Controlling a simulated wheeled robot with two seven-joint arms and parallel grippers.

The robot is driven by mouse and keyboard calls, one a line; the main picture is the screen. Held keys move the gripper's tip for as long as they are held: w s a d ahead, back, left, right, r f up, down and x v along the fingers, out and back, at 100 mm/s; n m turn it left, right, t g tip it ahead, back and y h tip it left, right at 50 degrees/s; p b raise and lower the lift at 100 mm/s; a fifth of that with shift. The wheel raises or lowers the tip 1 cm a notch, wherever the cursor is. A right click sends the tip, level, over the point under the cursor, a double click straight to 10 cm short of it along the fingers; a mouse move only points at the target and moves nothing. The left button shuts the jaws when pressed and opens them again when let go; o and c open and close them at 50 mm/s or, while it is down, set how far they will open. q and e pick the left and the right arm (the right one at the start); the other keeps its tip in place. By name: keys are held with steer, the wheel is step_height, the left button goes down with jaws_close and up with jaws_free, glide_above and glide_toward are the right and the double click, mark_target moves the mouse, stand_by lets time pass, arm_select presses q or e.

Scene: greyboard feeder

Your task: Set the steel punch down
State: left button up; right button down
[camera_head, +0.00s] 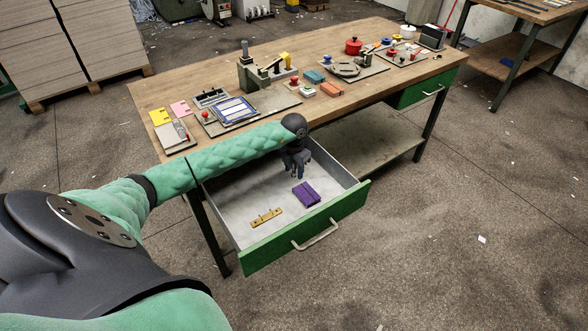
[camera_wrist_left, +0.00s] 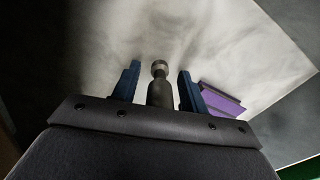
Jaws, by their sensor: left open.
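My left gripper (camera_head: 296,172) reaches down into the open drawer (camera_head: 235,205) toward its back. In the left wrist view its two blue fingers (camera_wrist_left: 158,88) stand apart, open. The steel punch (camera_wrist_left: 160,84), a dark shaft with a bright round end, shows between the fingers with a gap on each side. It appears to be inside the drawer; whether its far end touches the floor I cannot tell. In the head view I cannot pick the punch out. My right gripper is not in view.
A purple block (camera_head: 306,194) lies in the drawer close to the gripper, and a brass-coloured bar (camera_head: 266,217) lies farther left. The drawer's green front (camera_head: 290,240) has a handle. The workbench (camera_head: 215,165) above carries several tools and fixtures.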

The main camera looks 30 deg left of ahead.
arm_select(q)
steer(key=shift+r, duration=0.35)
step_height(320, 180, up, 10)
steer(key=b, duration=0.3)
steer(key=shift+r, duration=0.8)
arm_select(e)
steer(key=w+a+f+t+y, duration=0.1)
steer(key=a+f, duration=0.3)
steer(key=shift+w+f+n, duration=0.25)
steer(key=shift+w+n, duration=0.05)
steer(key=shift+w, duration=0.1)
